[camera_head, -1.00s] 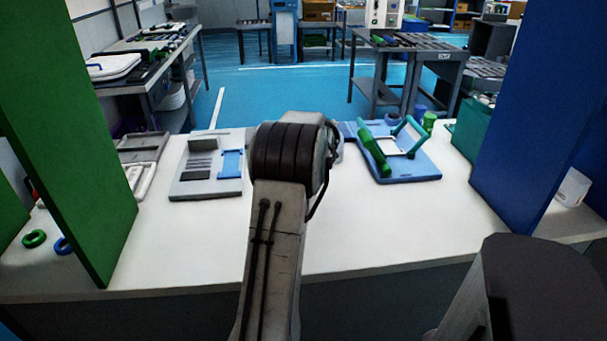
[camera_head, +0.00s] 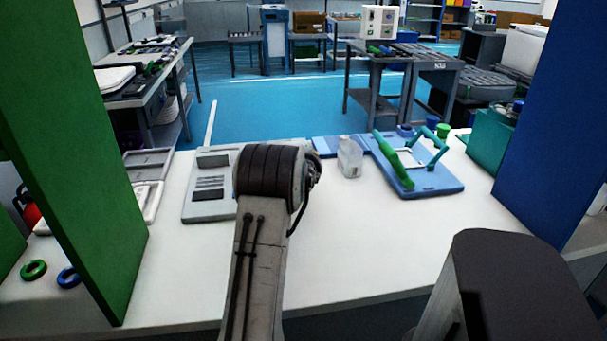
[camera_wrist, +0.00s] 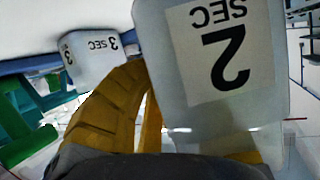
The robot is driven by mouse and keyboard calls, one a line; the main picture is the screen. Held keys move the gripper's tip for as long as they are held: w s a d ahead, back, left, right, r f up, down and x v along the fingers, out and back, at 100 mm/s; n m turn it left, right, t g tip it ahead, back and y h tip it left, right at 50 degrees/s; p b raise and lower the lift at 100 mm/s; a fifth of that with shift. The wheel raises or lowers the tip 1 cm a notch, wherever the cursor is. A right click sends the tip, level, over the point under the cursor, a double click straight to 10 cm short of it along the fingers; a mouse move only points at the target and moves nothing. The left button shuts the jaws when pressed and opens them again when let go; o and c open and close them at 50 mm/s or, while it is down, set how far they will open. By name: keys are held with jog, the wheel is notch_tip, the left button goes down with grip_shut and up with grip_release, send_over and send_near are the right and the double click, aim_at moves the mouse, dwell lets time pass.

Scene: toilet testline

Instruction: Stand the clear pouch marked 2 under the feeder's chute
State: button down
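The clear pouch marked 2 SEC (camera_wrist: 225,70) fills the right of the wrist view, close to the camera, its print upside down in the picture. My gripper (camera_wrist: 150,115) has yellow fingers; one shows at the pouch's left, the other is mostly hidden behind it. It appears shut on the pouch. My own arm hides gripper and pouch in the head view. Another clear pouch, marked 3 SEC (camera_wrist: 92,55), stands beyond; a clear pouch (camera_head: 349,157) beside the blue board appears to be the same one. I cannot make out a feeder chute.
A green panel (camera_head: 65,150) and a blue panel (camera_head: 550,130) border the white table (camera_head: 350,245), whose front middle is clear.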

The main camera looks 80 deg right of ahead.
jog(key=shift+f+b, duration=0.65)
jog(key=shift+f, duration=1.3)
jog(key=shift+f, duration=0.1)
jog(key=c, duration=1.4)
grip_release()
